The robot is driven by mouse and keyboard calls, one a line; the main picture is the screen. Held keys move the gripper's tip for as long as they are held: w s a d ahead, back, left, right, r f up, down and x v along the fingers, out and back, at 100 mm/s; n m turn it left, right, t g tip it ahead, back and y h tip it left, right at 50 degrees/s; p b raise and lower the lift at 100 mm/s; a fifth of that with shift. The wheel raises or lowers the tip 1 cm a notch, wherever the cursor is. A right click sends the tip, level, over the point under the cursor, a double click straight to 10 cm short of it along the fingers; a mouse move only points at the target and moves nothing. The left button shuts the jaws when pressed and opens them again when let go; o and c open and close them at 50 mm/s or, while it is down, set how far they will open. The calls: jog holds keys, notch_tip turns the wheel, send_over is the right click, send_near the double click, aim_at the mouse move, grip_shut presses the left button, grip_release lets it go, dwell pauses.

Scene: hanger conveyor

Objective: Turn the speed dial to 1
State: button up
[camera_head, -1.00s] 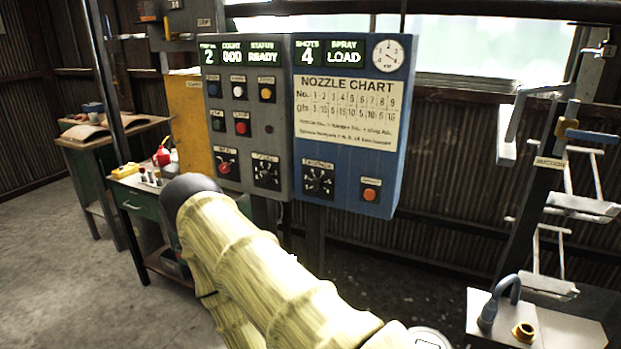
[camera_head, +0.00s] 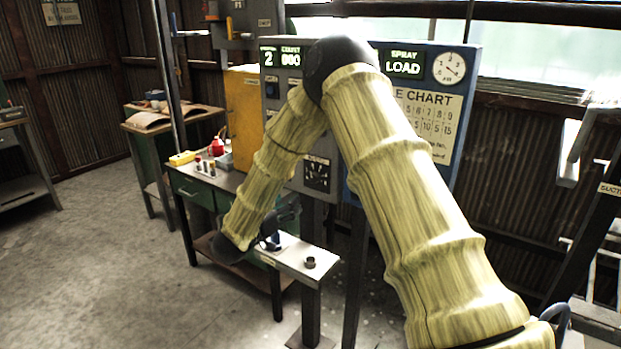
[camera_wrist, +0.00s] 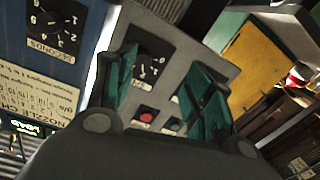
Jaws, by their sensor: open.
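The dial (camera_head: 317,175) on the lower right of the grey control panel (camera_head: 299,172) shows in the head view beside my arm. In the wrist view this dark dial (camera_wrist: 152,55), with white numbers around it, lies ahead between the fingers of my gripper (camera_wrist: 165,62). Its label and pointer setting are too blurred to read. The teal fingers are spread apart with nothing between them. The left finger overlaps the dial's left edge; I cannot tell whether it touches. The right finger covers part of the panel beside the dial. My arm hides much of the panel in the head view.
A second dial (camera_wrist: 58,25) sits on the blue panel (camera_wrist: 88,50) at left in the wrist view. A red button (camera_wrist: 146,117) is near the fingers. A green workbench (camera_head: 190,190) and a small pale stand (camera_head: 300,256) are below the panel. Open floor lies at left.

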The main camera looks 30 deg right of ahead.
aim_at(312, 179)
jog(key=shift+m+g+h, duration=0.5)
jog(key=shift+m+g, duration=0.1)
jog(key=shift+g, duration=0.2)
jog(key=w+d+r+p, duration=0.1)
jog(key=d, duration=0.2)
jog(key=w+d+r+p, duration=0.1)
jog(key=d, duration=0.3)
jog(key=w+d+r, duration=0.1)
jog(key=d, duration=0.3)
jog(key=shift+w+d+r+p, duration=0.1)
jog(key=shift+w+r+p, duration=0.15)
jog(key=shift+w+p, duration=0.15)
jog(key=shift+s, duration=0.1)
jog(key=c, duration=1)
